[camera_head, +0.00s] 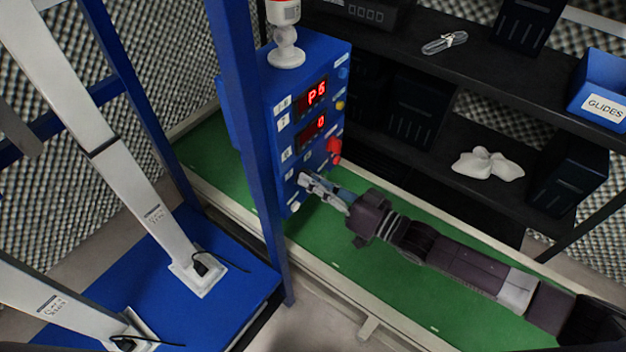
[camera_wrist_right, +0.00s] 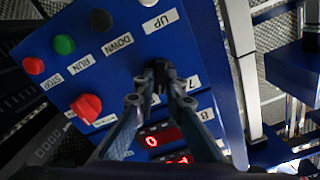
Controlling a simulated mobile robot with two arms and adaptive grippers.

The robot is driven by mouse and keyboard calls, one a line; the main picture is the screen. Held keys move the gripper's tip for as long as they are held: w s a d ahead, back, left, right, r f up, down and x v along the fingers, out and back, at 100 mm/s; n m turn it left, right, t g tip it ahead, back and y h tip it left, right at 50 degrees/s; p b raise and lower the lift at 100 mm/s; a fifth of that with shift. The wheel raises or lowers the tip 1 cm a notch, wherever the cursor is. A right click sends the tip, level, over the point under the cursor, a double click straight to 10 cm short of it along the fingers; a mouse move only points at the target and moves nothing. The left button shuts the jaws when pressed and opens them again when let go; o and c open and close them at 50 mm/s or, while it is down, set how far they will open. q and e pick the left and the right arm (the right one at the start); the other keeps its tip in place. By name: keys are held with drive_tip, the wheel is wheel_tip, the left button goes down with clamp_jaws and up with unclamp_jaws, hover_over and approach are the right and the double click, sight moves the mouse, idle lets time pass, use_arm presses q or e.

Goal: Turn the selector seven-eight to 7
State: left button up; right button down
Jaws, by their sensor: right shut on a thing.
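The blue control box (camera_head: 278,105) stands behind a blue post in the head view. My right gripper (camera_head: 308,182) reaches its lower front from the right. In the right wrist view the fingers (camera_wrist_right: 160,84) are shut on the dark selector (camera_wrist_right: 159,67), which they partly cover. Which way the selector points I cannot tell. In the head view the selector is hidden by the gripper. My left gripper is not in view.
A large red knob (camera_wrist_right: 86,107) and several buttons, with UP, DOWN, RUN and STOP labels, sit near the fingers. Red displays read P6 (camera_head: 316,93) and 0 (camera_head: 319,122). Dark shelves (camera_head: 480,75) stand at right; a blue post (camera_head: 246,130) stands close left of the box.

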drive_tip(key=n, duration=1.1)
drive_tip(key=shift+s+a, duration=0.1)
drive_tip(key=shift+s, duration=0.05)
drive_tip(key=shift+n, duration=0.4)
drive_tip(key=c, duration=2)
unclamp_jaws()
drive_tip(key=v, duration=1.2)
